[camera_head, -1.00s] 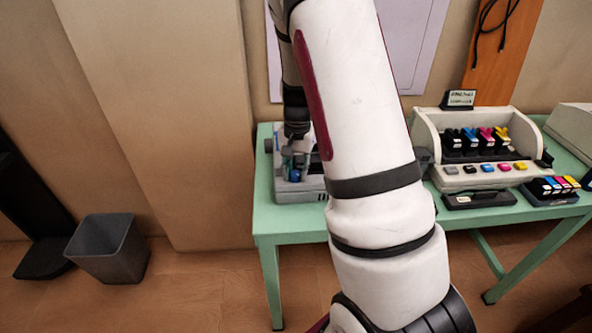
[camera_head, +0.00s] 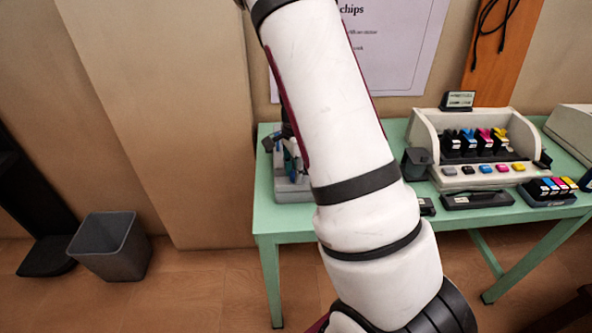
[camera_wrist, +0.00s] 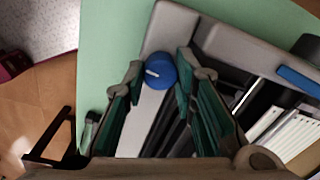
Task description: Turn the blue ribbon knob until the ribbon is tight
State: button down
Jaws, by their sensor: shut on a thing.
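The blue ribbon knob (camera_wrist: 160,72) is a round blue cap with a short white mark on top, which points roughly left. It sits on a light grey machine (camera_wrist: 180,22) near the green table's edge. My gripper (camera_wrist: 160,75) has its two green-padded fingers on either side of the knob, shut on it. The ribbon cannot be made out clearly. In the head view my white arm hides most of the machine (camera_head: 291,187) and the gripper; only a narrow part of the machine shows left of the arm.
The green table (camera_head: 285,228) also holds a dark cup-like box (camera_head: 416,164), a beige cartridge display (camera_head: 475,178) with coloured buttons, a black tray (camera_head: 478,200) and a small cartridge holder (camera_head: 548,190). A grey bin (camera_head: 112,247) stands on the floor at left.

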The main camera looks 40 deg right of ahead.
jog(key=shift+m, duration=0.7)
jog(key=c, duration=1.3)
grip_release()
jog(key=shift+s+r, duration=0.1)
jog(key=shift+r, duration=3.95)
